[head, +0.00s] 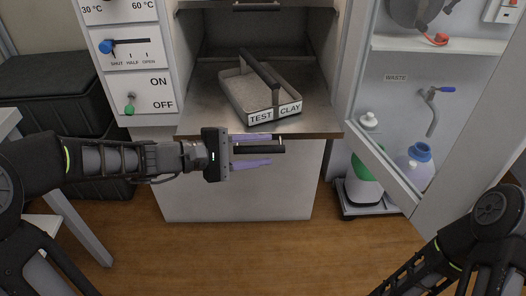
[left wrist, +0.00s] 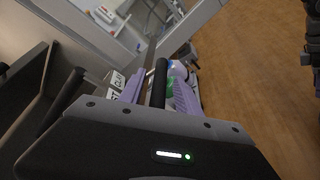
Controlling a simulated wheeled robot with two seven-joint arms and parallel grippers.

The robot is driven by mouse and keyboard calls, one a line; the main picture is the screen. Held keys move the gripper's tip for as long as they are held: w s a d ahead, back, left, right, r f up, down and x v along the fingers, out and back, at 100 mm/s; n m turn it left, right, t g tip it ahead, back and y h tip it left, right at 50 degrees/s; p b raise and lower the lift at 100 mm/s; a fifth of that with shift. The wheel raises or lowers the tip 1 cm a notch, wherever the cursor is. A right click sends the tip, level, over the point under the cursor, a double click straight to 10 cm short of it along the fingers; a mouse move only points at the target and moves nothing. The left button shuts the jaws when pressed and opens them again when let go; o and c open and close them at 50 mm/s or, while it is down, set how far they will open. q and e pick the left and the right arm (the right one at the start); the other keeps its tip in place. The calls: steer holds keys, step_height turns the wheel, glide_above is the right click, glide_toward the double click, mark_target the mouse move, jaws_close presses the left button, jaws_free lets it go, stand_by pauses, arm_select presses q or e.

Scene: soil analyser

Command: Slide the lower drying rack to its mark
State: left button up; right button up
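The lower drying rack (head: 205,115) is a flat metal shelf with a brownish front edge, reaching out of the cabinet opening. A black bar handle (head: 268,149) shows just below the rack's front edge. My left gripper (head: 252,150) has its purple fingers on either side of this bar, with gaps visible. The left wrist view shows the bar (left wrist: 159,82) between the purple fingers (left wrist: 158,92), apart from them. My right gripper is out of view; only my right arm shows. No mark is clearly visible.
An upper rack with a black handle (head: 257,6) is above. The panel at left has a blue slider (head: 107,47) and a green ON/OFF switch (head: 130,108). At right, bottles (head: 415,165) stand below a WASTE tap (head: 434,100). The floor in front is clear.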

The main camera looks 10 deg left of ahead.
arm_select(q)
steer(key=shift+w+d, duration=0.25)
steer(key=shift+d, duration=0.15)
steer(key=shift+c, duration=0.4)
jaws_close()
steer(key=shift+f, duration=0.1)
stand_by(0.7)
